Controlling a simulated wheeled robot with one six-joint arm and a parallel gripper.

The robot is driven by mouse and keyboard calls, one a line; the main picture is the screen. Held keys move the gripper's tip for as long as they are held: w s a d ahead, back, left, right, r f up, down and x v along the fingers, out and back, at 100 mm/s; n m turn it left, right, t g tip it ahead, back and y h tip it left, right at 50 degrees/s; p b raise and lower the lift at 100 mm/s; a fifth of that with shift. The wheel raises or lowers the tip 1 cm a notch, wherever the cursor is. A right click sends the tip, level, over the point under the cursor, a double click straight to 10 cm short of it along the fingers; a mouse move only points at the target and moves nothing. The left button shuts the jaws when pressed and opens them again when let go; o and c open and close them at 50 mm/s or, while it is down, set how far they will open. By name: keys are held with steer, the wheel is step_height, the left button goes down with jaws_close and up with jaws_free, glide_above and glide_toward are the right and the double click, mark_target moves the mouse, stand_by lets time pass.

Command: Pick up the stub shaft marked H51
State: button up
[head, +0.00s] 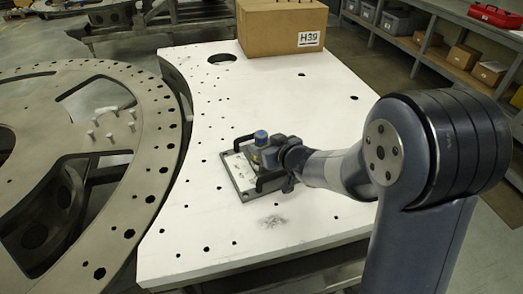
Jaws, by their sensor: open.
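No label reading H51 can be made out, and I cannot pick out a stub shaft with certainty. My gripper (262,158) is over a small grey plate (242,186) with dark handles, on the white table in the middle of the view. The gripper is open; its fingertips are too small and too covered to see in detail. A blue-topped part (261,137) shows at the gripper; I cannot tell whether it belongs to it. Whether anything lies between the jaws is hidden.
A cardboard box (268,30) marked H39 stands at the white table's (200,215) far edge. A large drilled metal ring (150,180) lies at left, with several small pegs (110,125) inside it. Shelves (400,45) with boxes stand behind. The table's near part is clear except for dark scraps.

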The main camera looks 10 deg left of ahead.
steer(key=shift+f+p+x, duration=0.15)
steer(key=shift+p+x, duration=0.15)
steer(key=shift+x, duration=1.05)
steer(key=shift+f+p+x, duration=0.15)
steer(key=shift+p+x, duration=0.1)
steer(key=shift+x, duration=1.05)
steer(key=shift+d, duration=0.15)
steer(key=shift+r, duration=0.1)
jaws_close()
